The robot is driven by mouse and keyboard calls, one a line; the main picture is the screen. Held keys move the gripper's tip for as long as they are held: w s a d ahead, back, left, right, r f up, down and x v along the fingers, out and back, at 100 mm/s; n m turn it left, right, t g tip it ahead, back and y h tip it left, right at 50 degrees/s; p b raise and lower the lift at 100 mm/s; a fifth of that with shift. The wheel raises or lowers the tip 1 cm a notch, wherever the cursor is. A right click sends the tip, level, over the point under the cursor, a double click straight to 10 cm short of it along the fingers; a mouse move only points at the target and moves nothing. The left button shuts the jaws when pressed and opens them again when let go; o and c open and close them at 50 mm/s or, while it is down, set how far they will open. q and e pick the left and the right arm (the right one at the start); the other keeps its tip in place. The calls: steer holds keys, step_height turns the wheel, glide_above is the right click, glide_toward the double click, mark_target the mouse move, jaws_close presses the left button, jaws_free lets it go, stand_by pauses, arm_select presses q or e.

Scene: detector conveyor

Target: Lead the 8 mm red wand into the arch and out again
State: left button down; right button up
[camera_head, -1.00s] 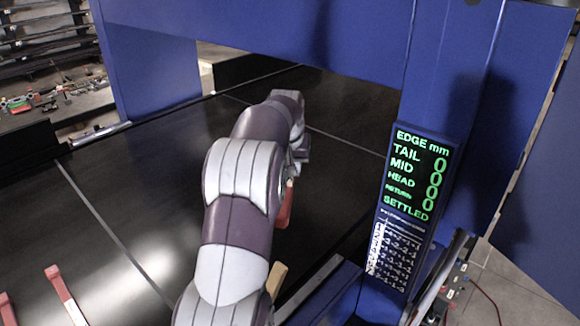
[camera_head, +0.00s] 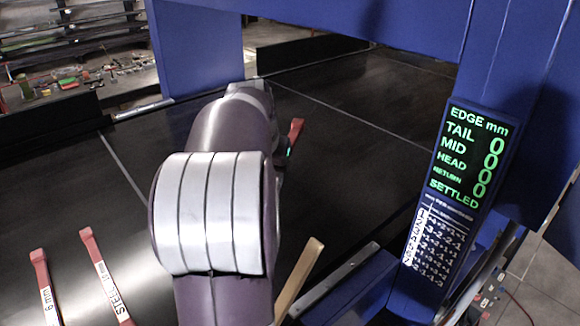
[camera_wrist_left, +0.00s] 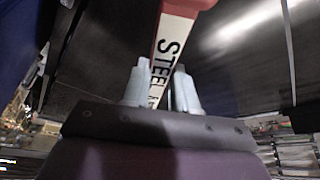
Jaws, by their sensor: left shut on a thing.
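My left gripper (camera_wrist_left: 161,88) is shut on the red steel wand (camera_wrist_left: 190,5), whose white label reads STEEL; the size on it is too small to read. In the head view the red end of this wand (camera_head: 296,128) shows just right of my left wrist, above the dark belt. My left arm hides the fingers and most of the wand there. The blue arch spans the belt, with a left post (camera_head: 196,45), a top beam (camera_head: 300,17) and a right post (camera_head: 500,60). I cannot tell whether the wand is inside the opening. My right gripper is not in view.
A 6 mm wand (camera_head: 42,275) and a 10 mm wand (camera_head: 100,265) lie at the lower left. The display (camera_head: 470,155) shows zeros and SETTLED. A tan bar (camera_head: 298,280) stands near the belt's (camera_head: 370,110) front edge. The belt's middle is clear.

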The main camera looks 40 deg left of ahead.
arm_select(q)
steer(key=s+a+p, duration=0.1)
steer(key=s+p, duration=0.3)
steer(key=s, duration=1.5)
steer(key=shift+s+a, duration=0.35)
steer(key=shift+s, duration=0.05)
